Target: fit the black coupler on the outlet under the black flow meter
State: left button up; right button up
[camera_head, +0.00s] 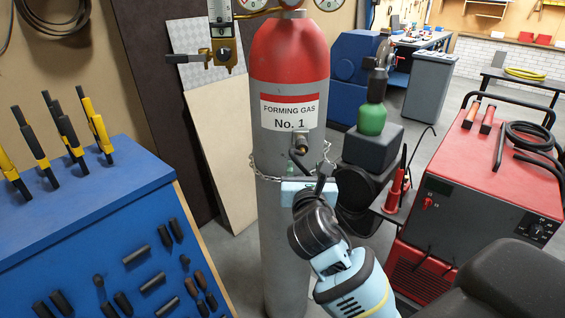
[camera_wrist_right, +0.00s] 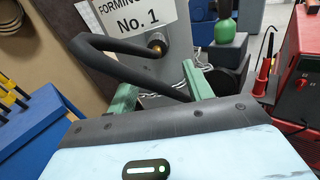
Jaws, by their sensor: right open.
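The flow meter (camera_head: 222,22) is at the top, left of the gas cylinder, and is cut off by the frame edge. A brass outlet fitting with a dark knob (camera_head: 223,54) sits under it. A coupler with a brass-coloured end (camera_head: 302,143) is at the front of the cylinder, below its label. It also shows in the right wrist view (camera_wrist_right: 157,46), with a black hose (camera_wrist_right: 120,44) looping from it. My right gripper (camera_head: 308,171) is just below the coupler. Its green fingers (camera_wrist_right: 158,82) are apart, and the hose crosses the gap between them. My left gripper is out of view.
The gas cylinder (camera_head: 284,225) has a chain around it. A blue bench (camera_head: 80,230) with yellow-and-black tools and black pegs stands at left. A red machine (camera_head: 475,170) with cables is at right. A green bottle (camera_head: 372,117) stands behind the cylinder.

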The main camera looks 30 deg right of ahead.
aim_at(302, 150)
jog(key=shift+w+r, duration=0.2)
jog(key=shift+r, duration=0.35)
jog(key=x, duration=0.9)
dwell(0.6)
jog(key=shift+s+a, duration=0.1)
grip_shut()
